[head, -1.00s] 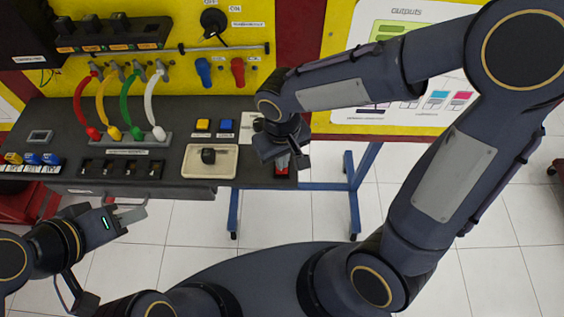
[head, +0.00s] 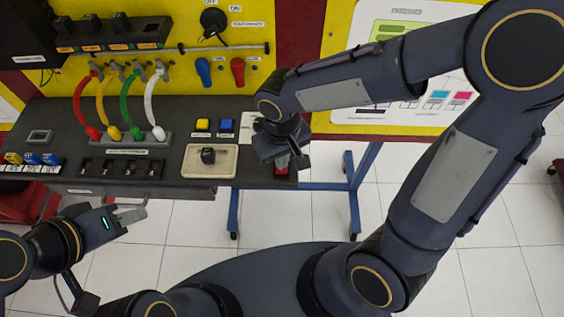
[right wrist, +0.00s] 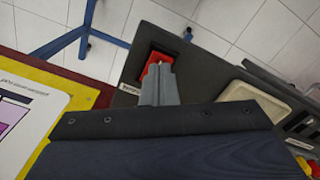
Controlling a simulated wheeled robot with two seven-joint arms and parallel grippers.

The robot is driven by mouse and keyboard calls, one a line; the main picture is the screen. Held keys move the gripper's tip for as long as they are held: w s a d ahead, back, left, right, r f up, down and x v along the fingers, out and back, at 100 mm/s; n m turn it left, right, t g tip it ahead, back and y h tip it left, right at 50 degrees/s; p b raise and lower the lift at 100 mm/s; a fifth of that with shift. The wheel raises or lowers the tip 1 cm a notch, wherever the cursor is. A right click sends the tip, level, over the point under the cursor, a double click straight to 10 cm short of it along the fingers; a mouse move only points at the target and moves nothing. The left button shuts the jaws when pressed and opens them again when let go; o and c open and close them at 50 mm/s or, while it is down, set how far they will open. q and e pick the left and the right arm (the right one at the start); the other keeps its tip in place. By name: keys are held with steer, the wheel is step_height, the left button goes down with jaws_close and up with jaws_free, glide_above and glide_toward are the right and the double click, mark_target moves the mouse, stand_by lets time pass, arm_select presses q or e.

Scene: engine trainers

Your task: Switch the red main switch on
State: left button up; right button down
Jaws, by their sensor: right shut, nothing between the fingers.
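The red main switch (head: 282,169) sits at the right end of the black console, mostly hidden under my right gripper in the head view. In the right wrist view the red switch (right wrist: 161,57) shows in a dark recess with a small label beside it. My right gripper (right wrist: 160,72) is shut and empty, its fingertips over the red switch; whether they touch it I cannot tell. It also shows in the head view (head: 283,160). My left gripper (head: 143,207) is in front of the console at the lower left, over the floor; its fingers are seen too edge-on to judge the gap.
The black console (head: 257,180) carries a beige panel with a black knob (head: 208,156), yellow and blue buttons (head: 226,126), and several coloured cables (head: 128,110). A yellow board with a black rotary switch (head: 213,20) stands behind. Blue legs (head: 354,200) stand on the tiled floor.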

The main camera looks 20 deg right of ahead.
steer(key=shift+f+b, duration=0.75)
steer(key=shift+f, duration=0.15)
steer(key=shift+r, duration=0.1)
steer(key=shift+r+p, duration=2.8)
steer(key=shift+r, duration=0.7)
steer(key=s+d+r+m+t+y, duration=0.3)
steer(key=s+d+r+m+t, duration=0.1)
steer(key=s+d+r, duration=0.4)
steer(key=s+d+t, duration=0.1)
steer(key=s+d, duration=0.1)
steer(key=d, duration=0.1)
steer(key=shift+s+t+y, duration=0.2)
steer(key=shift+t+y, duration=0.1)
steer(key=shift+y, duration=0.1)
